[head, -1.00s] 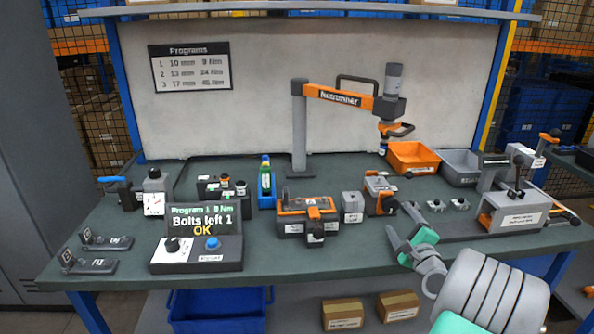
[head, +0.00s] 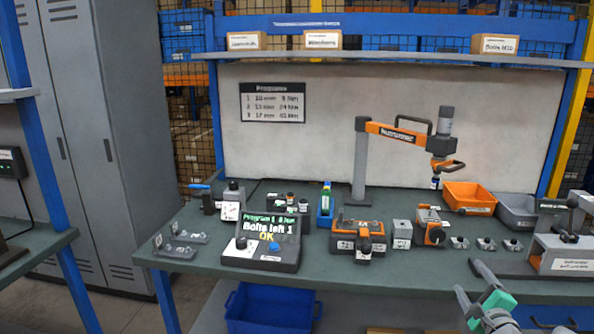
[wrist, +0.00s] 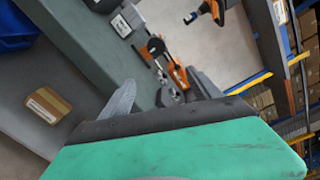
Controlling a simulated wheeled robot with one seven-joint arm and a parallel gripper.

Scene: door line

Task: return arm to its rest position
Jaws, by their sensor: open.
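My gripper (head: 486,276) shows at the lower right of the head view, in front of the bench's front edge, with grey fingers and a green body. In the wrist view my gripper (wrist: 165,88) has its two grey fingers spread apart with nothing between them. The rest of my arm is mostly cut off by the bottom edge of the head view.
The bench (head: 200,262) carries a control box (head: 262,245) reading "Bolts left 1 OK", an orange clamp fixture (head: 357,236), an orange nutrunner arm (head: 395,133) and an orange bin (head: 470,197). A blue crate (head: 270,308) is below. Grey lockers (head: 100,130) stand left.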

